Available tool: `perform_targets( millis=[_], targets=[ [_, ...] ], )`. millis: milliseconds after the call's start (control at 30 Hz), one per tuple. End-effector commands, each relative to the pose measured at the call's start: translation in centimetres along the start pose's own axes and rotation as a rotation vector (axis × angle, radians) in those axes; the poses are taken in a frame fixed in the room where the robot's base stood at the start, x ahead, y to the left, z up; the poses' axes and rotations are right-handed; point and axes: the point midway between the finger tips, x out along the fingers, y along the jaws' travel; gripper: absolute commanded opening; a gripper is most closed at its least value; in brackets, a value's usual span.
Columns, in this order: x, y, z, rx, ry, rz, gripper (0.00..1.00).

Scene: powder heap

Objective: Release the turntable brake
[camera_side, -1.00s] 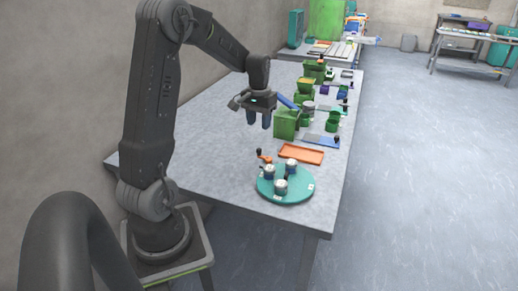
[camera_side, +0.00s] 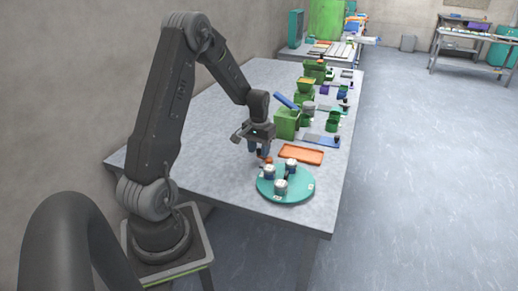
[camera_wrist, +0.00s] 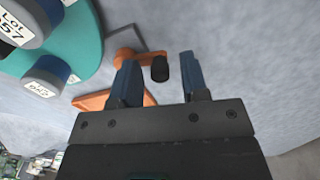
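The teal turntable (camera_side: 300,195) lies at the near end of the table and carries three small jars with pale lids. Its rim also shows in the wrist view (camera_wrist: 88,40), at upper left. The orange brake lever (camera_wrist: 127,56) with an upright black knob (camera_wrist: 160,68) stands beside the turntable. In the side view the lever (camera_side: 267,160) is partly hidden by my fingers. My gripper (camera_side: 257,149) is over the lever. In the wrist view its blue fingers (camera_wrist: 158,78) are apart, and the black knob shows in the gap between them. Contact cannot be told.
An orange tray (camera_side: 301,154) lies just behind the turntable. Green bins (camera_side: 286,123) and a blue-grey board (camera_side: 321,140) stand farther along the right side. The left part of the grey table (camera_side: 210,135) is clear.

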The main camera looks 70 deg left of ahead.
Motion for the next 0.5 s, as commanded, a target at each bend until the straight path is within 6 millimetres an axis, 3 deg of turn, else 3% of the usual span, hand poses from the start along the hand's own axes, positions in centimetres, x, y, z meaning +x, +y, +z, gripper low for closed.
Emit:
perform_targets(
  millis=[67, 400, 500],
  targets=[
    [-0.02, 0.00, 0.00, 0.000, 0.000, 0.000, 0.33],
    [-0.04, 0.00, -0.01, 0.000, 0.000, 0.000, 0.01],
    [-0.05, 0.00, -0.01, -0.001, 0.000, 0.000, 0.00]
  ],
)
